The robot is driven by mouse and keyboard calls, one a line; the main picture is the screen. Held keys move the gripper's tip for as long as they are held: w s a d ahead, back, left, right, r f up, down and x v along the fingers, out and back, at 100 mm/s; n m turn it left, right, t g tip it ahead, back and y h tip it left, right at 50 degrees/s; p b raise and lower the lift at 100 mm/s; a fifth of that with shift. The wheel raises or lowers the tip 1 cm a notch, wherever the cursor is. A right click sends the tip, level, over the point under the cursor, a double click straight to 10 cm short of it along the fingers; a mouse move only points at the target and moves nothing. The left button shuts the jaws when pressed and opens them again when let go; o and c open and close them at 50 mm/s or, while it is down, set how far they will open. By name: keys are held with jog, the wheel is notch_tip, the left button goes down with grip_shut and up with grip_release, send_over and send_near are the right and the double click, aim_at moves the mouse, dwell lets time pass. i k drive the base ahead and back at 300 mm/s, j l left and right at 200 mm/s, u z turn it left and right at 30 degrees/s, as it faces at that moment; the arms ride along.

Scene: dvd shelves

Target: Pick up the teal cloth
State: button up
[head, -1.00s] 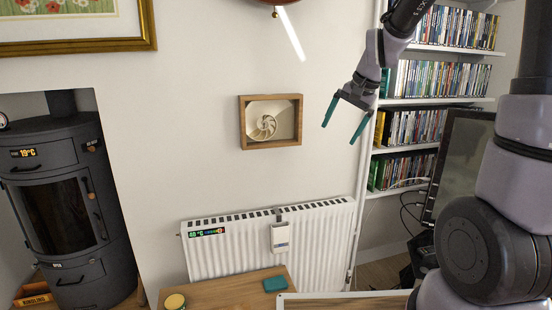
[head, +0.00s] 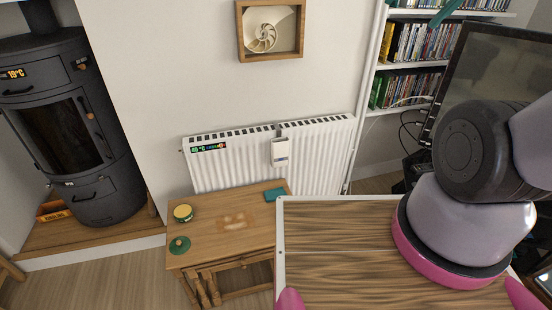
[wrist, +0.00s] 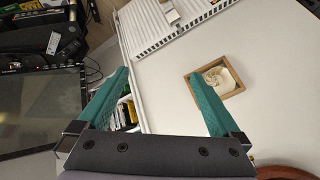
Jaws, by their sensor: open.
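The teal cloth (head: 275,195) is a small folded patch lying flat on the back right corner of the small wooden table (head: 215,250), just in front of the radiator. My gripper has teal fingers. In the wrist view my gripper (wrist: 160,74) is open and empty, with its fingers wide apart and the wall behind them. In the head view only its fingertips (head: 413,14) show at the top edge, in front of the shelves, far above and to the right of the cloth. The cloth is not visible in the wrist view.
A yellow-lidded tin (head: 183,213) and a green round lid (head: 180,245) are on the table's left side. The white radiator (head: 230,165) stands behind it. My wood-topped base adjoins its right side. A stove (head: 70,130) is left; a dark screen (head: 490,80) is right.

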aim_at(271, 196)
jog(key=i+u, duration=0.25)
jog(key=u, duration=0.2)
jog(key=i+l+u, duration=0.15)
jog(key=u, duration=0.3)
jog(key=i+l, duration=0.05)
jog(key=i, duration=0.05)
